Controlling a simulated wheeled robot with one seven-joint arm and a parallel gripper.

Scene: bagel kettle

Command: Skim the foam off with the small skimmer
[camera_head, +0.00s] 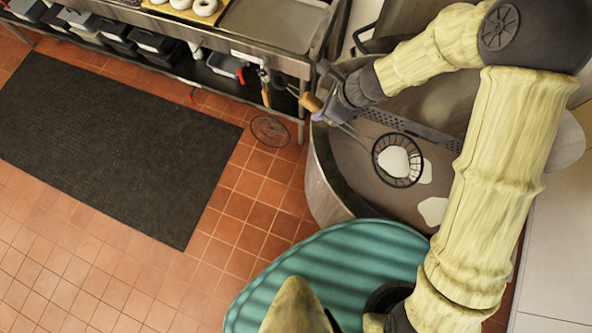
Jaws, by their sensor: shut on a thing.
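My gripper (322,107) is shut on the wooden handle (311,102) of the small skimmer. The skimmer's round wire basket (381,147) is over the inside of the big metal kettle (319,183). White foam (394,161) shows within the basket's ring; I cannot tell whether it lies in the basket or on the liquid below. More white foam (433,210) floats on the brown-grey liquid (362,185) toward the front right, and a small patch sits just right of the basket. My arm covers the kettle's right part.
A steel table (270,22) with bagels on a board (209,8) stands at the back, bins on its lower shelf. A larger round skimmer (270,131) hangs at its right end. A perforated metal strip (400,124) crosses the kettle. A black mat (110,140) lies on the tiled floor.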

